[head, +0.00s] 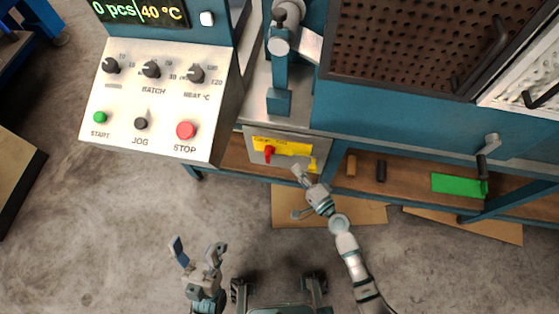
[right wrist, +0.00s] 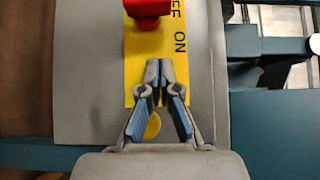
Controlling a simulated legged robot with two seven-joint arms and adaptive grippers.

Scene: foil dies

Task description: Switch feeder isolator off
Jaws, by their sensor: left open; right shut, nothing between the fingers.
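The feeder isolator is a red handle (head: 269,153) on a yellow label plate (head: 295,149), set in a grey panel below the bench top. In the right wrist view the red handle (right wrist: 147,8) is cut by the top edge. The plate (right wrist: 150,60) there shows "FF" and "ON"; which one the handle points to I cannot tell. My right gripper (head: 298,171) is shut and empty at the panel's lower right, apart from the handle. Its closed fingertips (right wrist: 160,65) overlap the plate below the handle in that view. My left gripper (head: 197,246) is open and empty over the floor.
A control box (head: 165,95) with knobs and START, JOG and STOP buttons stands left of the panel. A press column (head: 279,75) rises above it.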

